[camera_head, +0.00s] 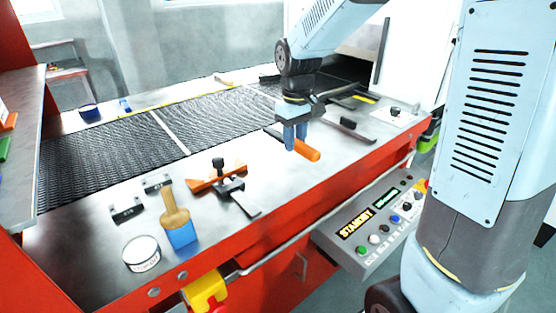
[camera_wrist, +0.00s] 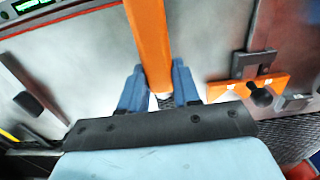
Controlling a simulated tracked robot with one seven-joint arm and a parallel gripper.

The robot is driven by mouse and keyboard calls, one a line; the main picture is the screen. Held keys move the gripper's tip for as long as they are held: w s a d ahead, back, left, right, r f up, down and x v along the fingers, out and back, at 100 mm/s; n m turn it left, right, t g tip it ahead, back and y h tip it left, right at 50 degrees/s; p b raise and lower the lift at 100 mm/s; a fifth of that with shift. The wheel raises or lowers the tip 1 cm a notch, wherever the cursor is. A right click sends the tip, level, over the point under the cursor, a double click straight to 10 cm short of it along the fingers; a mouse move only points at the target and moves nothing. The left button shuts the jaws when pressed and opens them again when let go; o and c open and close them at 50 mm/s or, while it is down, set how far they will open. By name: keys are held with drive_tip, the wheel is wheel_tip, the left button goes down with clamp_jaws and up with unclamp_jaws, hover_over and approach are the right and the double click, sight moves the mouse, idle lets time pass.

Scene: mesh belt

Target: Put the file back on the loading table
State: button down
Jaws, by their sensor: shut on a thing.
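The file has an orange handle (camera_head: 308,150), which also shows in the wrist view (camera_wrist: 149,40). My gripper (camera_head: 290,146) is shut on this handle, with its blue fingers on either side of it in the wrist view (camera_wrist: 159,70). The handle points toward the front right in the head view, and a dark part shows just left of the fingers. The file is over the steel table top (camera_head: 285,180) beside the mesh belt. I cannot tell whether it touches the steel. Which surface is the loading table is not marked.
An orange piece with a black clamp (camera_head: 232,183), a blue brush with a wooden handle (camera_head: 178,227), a round tin (camera_head: 141,253) and small black brackets (camera_head: 126,208) stand at the left. A dark bar (camera_head: 346,130) lies right of my gripper. The control panel (camera_head: 374,222) reads STANDBY.

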hover_over(279, 168)
wheel_tip(279, 168, down, 6)
drive_tip(key=shift+s+f, duration=0.1)
drive_tip(key=shift+s, duration=0.05)
drive_tip(key=shift+f, duration=1.5)
drive_tip(key=shift+f, duration=0.1)
drive_tip(key=c, duration=0.8)
unclamp_jaws()
